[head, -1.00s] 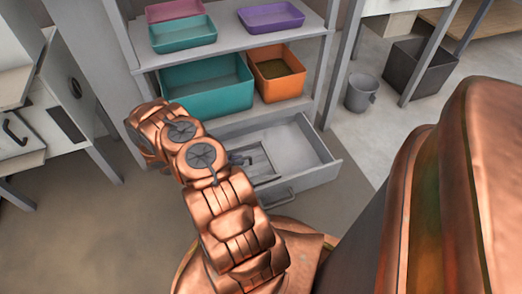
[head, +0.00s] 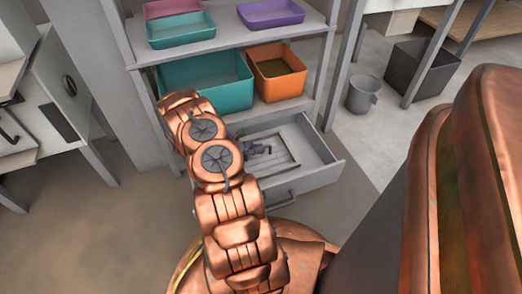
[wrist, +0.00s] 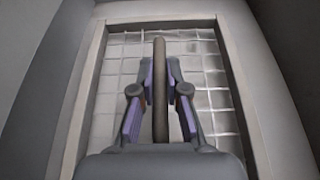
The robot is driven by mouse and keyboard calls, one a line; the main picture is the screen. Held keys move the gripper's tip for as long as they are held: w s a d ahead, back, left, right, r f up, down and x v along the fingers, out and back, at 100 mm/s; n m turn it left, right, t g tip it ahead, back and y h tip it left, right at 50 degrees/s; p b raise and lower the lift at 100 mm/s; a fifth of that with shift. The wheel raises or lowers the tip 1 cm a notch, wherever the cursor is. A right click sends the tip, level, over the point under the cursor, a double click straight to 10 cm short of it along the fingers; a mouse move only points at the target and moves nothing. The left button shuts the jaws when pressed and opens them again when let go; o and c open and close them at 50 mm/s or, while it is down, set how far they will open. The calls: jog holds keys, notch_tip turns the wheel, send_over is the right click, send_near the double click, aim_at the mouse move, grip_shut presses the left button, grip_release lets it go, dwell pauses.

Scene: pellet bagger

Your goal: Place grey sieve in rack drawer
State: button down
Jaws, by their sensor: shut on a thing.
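The grey sieve (wrist: 243,105) is a rectangular frame with a wire mesh and a brown bar handle (wrist: 160,75) over it. My gripper (wrist: 160,98) is shut on this handle, one finger on each side. In the head view the sieve (head: 287,172) lies within the outline of the open grey rack drawer (head: 308,182), behind its front panel. My gripper (head: 257,149) is above it, partly hidden by my arm. Drawer walls rise on both sides in the wrist view. I cannot tell whether the sieve touches the drawer floor.
Above the drawer, a shelf holds a large teal bin (head: 205,85) and an orange bin (head: 277,75). A higher shelf holds a teal tray (head: 180,30) and a purple tray (head: 270,14). A grey bucket (head: 362,95) stands on the floor to the right.

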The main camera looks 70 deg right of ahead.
jog(key=shift+s+d+f, duration=0.2)
jog(key=shift+s+d, duration=0.25)
jog(key=shift+d, duration=0.35)
jog(key=shift+f+b, duration=0.5)
jog(key=shift+b, duration=0.25)
jog(key=shift+r, duration=0.1)
jog(key=c, duration=1.2)
grip_release()
